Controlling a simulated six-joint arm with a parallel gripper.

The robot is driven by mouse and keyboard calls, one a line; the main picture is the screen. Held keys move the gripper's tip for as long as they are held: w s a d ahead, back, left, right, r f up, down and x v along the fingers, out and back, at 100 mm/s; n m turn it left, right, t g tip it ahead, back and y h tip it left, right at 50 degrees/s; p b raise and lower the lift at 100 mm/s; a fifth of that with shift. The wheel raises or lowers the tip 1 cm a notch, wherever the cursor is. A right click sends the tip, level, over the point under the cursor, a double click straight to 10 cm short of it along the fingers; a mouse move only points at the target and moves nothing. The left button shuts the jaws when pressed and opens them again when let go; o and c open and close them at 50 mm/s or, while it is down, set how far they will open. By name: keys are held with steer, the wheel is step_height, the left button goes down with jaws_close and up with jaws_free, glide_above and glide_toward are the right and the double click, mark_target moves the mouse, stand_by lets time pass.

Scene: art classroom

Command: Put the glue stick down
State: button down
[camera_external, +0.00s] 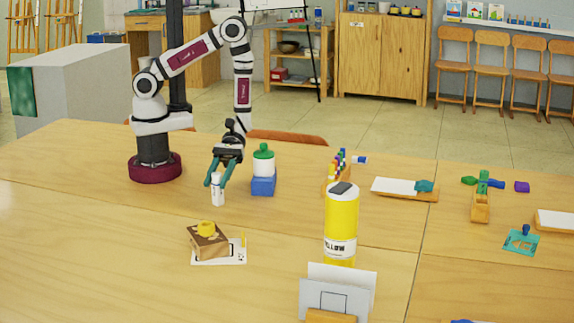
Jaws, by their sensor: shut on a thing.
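My gripper (219,172) points down over the left part of the table (110,220). Its teal fingers are shut on a small white glue stick (218,191), which hangs upright between them. The view does not clearly show whether its bottom end touches the table top. The glue stick is left of a blue block (263,186), apart from it.
A white bottle with a green cap (263,161) stands on the blue block. A wooden block with a yellow piece (207,240) sits on a white card in front. A tall yellow bottle (341,225) stands to the right. The table's left front is clear.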

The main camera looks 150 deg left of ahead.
steer(key=shift+c, duration=2.2)
jaws_free()
